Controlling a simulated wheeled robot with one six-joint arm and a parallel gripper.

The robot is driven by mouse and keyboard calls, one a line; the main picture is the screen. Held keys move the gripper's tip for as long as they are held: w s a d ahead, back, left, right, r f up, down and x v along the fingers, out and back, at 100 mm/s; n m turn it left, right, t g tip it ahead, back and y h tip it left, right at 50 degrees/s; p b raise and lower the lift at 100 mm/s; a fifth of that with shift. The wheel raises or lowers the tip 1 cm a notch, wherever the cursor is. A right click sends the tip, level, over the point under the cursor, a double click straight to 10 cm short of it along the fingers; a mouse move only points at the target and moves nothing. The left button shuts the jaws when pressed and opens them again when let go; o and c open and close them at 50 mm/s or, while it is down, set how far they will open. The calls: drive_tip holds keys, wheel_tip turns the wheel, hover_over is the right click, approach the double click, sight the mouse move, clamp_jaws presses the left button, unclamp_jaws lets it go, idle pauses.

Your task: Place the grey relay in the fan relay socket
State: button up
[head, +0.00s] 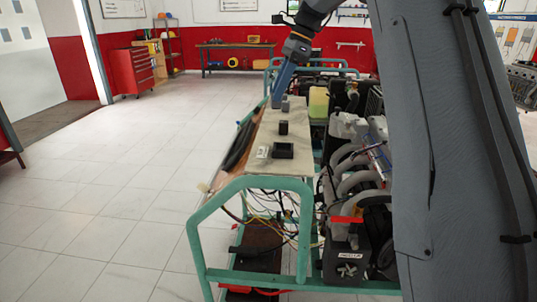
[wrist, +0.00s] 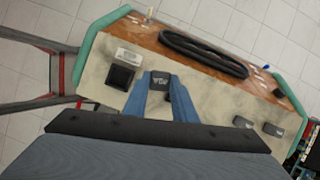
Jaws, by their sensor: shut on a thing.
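My gripper (wrist: 160,92) is shut on a dark grey relay (wrist: 160,78) with a pale marking on its face, held between two blue fingers. In the head view my gripper (head: 279,92) is above the far part of the trainer's pale panel, and what it holds is hard to make out. A square black socket (wrist: 120,76) lies left of the held relay in the wrist view, beside a white label (wrist: 129,57) too small to read. The head view shows this socket (head: 283,151) at the panel's near end, apart from the gripper and seemingly empty.
A dark block (head: 283,128) stands beyond the socket. Two small grey blocks (wrist: 243,122) (wrist: 273,130) sit on the panel's right part in the wrist view. A black hose loop (wrist: 205,53) lies along the edge. The engine (head: 355,165) and green frame (head: 240,185) flank the panel.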

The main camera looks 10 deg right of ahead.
drive_tip(key=s+m+t, duration=0.1)
drive_tip(key=s+m, duration=0.2)
drive_tip(key=s, duration=0.7)
wheel_tip(320, 180, down, 10)
drive_tip(key=shift+a+r+p, duration=0.1)
drive_tip(key=shift+p, duration=0.95)
drive_tip(key=o, duration=1)
drive_tip(key=b+v, duration=0.2)
drive_tip(key=v, duration=1)
drive_tip(key=shift+a+r+b, duration=0.1)
drive_tip(key=shift+a+b, duration=0.05)
drive_tip(key=shift+b, duration=0.25)
